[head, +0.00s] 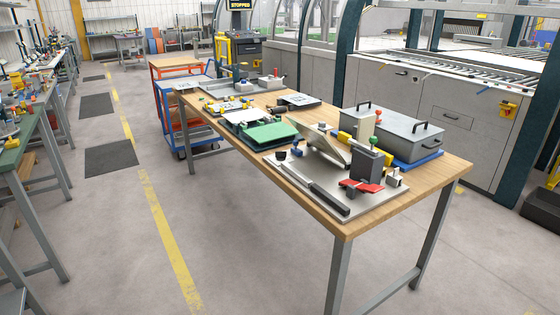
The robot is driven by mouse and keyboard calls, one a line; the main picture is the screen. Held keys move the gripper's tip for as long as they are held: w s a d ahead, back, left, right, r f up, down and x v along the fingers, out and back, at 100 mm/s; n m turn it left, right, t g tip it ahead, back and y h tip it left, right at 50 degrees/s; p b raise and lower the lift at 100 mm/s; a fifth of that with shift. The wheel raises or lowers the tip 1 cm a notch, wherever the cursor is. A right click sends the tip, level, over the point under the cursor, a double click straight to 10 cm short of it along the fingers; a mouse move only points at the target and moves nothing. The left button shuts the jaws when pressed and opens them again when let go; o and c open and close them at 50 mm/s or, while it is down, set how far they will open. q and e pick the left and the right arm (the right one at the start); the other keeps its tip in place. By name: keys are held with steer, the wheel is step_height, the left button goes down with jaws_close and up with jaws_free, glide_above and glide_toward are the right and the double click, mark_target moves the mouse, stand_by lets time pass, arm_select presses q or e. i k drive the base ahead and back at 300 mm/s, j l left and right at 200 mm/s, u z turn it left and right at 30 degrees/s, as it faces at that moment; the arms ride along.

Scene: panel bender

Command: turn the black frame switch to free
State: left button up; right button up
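A wooden workbench (400,208) stands ahead of me and carries several fixtures. The nearest is a light base plate (372,203) with a black bar (327,198), a tilted grey plate (320,143), a dark grey block (370,163) and red parts (362,187). Behind it lies a green pad (270,135) on a black-edged fixture. A black and white flat piece (296,101) lies farther back. I cannot tell which part is the black frame switch, and its setting is not readable. Neither of my grippers is in view.
A grey lidded box (395,137) with black handles sits on a blue base at the bench's right. A blue and red cart (184,120) stands beyond the bench. Grey machine cabinets (420,108) line the right.

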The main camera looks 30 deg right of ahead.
mark_target(280, 155)
steer(key=i+z, duration=0.1)
steer(key=z, duration=0.35)
steer(key=i+z, duration=0.1)
steer(key=z, duration=0.4)
steer(key=i+j+z, duration=0.75)
steer(key=i, duration=0.25)
steer(key=i+j, duration=0.65)
steer(key=j, duration=0.2)
